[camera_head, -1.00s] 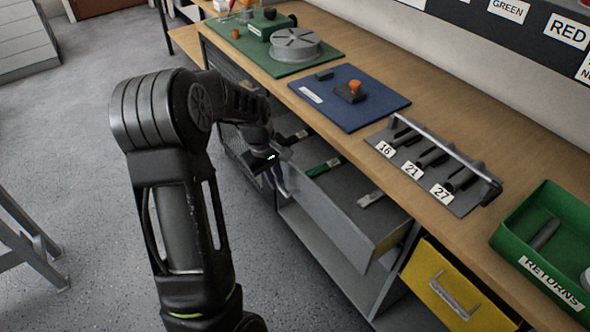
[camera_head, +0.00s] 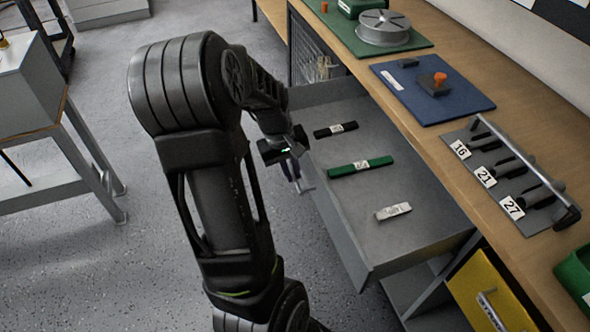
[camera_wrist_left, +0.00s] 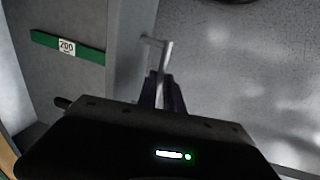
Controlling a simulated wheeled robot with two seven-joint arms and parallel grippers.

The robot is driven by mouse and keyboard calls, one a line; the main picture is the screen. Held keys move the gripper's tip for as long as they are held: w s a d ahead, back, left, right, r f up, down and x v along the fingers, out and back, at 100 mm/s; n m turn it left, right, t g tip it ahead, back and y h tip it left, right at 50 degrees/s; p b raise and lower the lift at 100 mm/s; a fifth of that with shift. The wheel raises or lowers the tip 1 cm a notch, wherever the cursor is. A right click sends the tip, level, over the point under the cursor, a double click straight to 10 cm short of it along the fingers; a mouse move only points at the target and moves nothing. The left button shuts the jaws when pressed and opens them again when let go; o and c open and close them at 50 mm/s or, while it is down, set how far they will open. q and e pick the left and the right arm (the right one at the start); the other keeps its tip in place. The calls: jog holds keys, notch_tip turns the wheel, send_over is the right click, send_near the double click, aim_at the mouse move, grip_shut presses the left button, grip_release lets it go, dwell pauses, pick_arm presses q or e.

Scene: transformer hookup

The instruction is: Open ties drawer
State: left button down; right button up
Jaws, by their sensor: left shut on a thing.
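The grey ties drawer (camera_head: 357,249) is pulled well out from under the bench in the head view. Inside lie a black tie bundle (camera_head: 336,130), a green one (camera_head: 360,166) and a white one (camera_head: 393,211), each with a label. My left gripper (camera_head: 302,180) is at the outer face of the drawer front, shut on its handle. In the left wrist view the metal handle (camera_wrist_left: 165,55) shows between the fingers, and the green bundle (camera_wrist_left: 85,51) with a "200" label lies inside the drawer. My right gripper is not in view.
The wooden bench top (camera_head: 470,160) holds a green mat with a grey reel (camera_head: 384,27), a blue mat (camera_head: 460,107), a rack labelled 16, 21, 27 (camera_head: 527,220) and a green bin (camera_head: 578,283). A yellow drawer (camera_head: 480,290) is below.

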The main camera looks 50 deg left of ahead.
pick_arm(q)
jog(key=c, duration=1.5)
grip_release()
jog(key=shift+r, duration=0.1)
jog(key=r, duration=0.2)
jog(key=s+r, duration=0.1)
jog(key=r, duration=0.2)
jog(key=r+p, duration=0.1)
jog(key=r, duration=0.1)
jog(key=shift+s+a+r, duration=0.2)
jog(key=shift+r, duration=0.05)
